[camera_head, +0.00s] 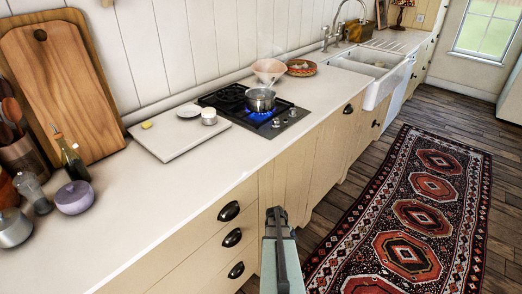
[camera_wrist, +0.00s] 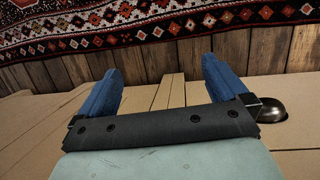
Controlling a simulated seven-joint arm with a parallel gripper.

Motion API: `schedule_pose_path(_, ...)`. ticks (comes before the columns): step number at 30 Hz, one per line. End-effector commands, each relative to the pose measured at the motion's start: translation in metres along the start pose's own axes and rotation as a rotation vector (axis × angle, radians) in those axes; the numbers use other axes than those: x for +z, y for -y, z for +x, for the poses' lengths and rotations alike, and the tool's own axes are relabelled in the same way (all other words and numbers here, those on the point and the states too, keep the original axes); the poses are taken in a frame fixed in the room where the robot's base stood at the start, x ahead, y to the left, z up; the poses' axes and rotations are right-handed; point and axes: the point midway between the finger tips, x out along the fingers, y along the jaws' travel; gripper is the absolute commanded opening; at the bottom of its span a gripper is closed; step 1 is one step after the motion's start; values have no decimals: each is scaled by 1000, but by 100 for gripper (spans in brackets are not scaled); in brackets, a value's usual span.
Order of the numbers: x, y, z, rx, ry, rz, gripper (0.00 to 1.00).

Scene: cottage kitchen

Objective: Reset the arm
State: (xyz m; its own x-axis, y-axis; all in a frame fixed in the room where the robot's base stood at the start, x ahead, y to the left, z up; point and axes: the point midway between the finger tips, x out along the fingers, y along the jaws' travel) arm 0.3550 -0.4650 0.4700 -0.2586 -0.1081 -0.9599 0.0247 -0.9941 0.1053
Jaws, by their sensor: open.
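My gripper (camera_wrist: 161,88) is open and empty, with its two blue fingers well apart in the wrist view. In that view it is in front of the cream drawer fronts, with the wooden floor and the patterned rug beyond. In the head view my arm shows at the bottom middle, beside the drawers and below the counter edge; the fingers cannot be made out there. Nothing is between the fingers.
The counter (camera_head: 150,210) holds a white board (camera_head: 172,142), a lit gas hob (camera_head: 285,122) with a metal pot (camera_head: 260,100), and bottles and jars at left. Cup-shaped drawer handles (camera_head: 232,238) stick out near my arm. A rug (camera_head: 415,215) lies on open floor at right.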

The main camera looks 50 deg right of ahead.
Motion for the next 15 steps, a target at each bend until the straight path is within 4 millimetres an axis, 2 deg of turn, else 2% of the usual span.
schedule_pose_path(1, -1, -28, -8, 2, 5, 44, 100)
schedule_pose_path(3, 2, -56, -20, -1, 16, 102, 100)
schedule_pose_path(8, 14, -118, -53, -11, 41, 243, 100)
schedule_pose_path(15, 41, -207, -113, -24, 77, 456, 100)
